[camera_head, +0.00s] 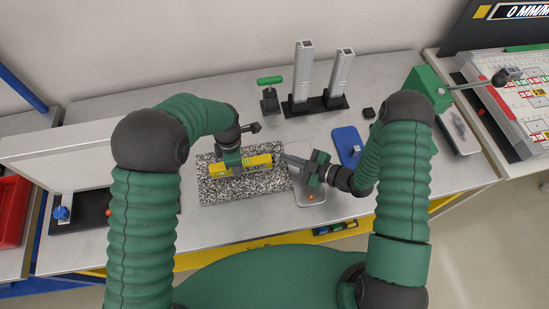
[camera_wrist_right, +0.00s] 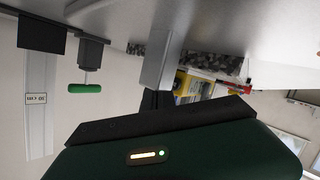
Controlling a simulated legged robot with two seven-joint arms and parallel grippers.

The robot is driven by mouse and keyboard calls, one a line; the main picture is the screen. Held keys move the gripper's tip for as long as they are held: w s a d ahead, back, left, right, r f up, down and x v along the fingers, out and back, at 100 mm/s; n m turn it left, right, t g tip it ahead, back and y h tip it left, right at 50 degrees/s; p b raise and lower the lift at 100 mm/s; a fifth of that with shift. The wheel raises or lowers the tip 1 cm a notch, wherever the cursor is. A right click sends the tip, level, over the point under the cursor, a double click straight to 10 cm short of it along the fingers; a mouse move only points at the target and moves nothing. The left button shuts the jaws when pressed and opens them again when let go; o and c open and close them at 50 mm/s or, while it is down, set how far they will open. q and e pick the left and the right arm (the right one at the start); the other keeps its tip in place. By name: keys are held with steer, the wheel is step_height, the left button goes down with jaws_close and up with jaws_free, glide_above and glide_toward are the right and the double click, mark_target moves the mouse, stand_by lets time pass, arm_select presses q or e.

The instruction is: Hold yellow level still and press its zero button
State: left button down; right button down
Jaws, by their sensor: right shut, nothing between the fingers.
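The yellow level (camera_head: 258,161) lies on a speckled granite plate (camera_head: 218,194) in the head view. Its yellow end (camera_wrist_right: 182,84) also shows in the right wrist view, beside the finger. My left gripper (camera_head: 231,167) is over the left part of the level; its fingers are hidden, so I cannot tell whether they grip it. My right gripper (camera_head: 284,156) is shut and empty, its tips close to the level's right end. I cannot tell whether they touch it. The zero button cannot be made out.
A pale tray (camera_head: 309,196) lies right of the granite plate, under my right gripper. Two metal columns (camera_head: 302,72) and a green-handled tool (camera_head: 270,82) stand behind. A blue pad (camera_head: 346,143) lies to the right.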

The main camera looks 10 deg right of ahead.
stand_by(0.6)
steer(key=shift+a+r, duration=0.1)
steer(key=shift+a, duration=0.35)
steer(key=shift+a, duration=0.45)
stand_by(0.6)
steer(key=shift+d, duration=0.9)
steer(key=shift+d, duration=2.5)
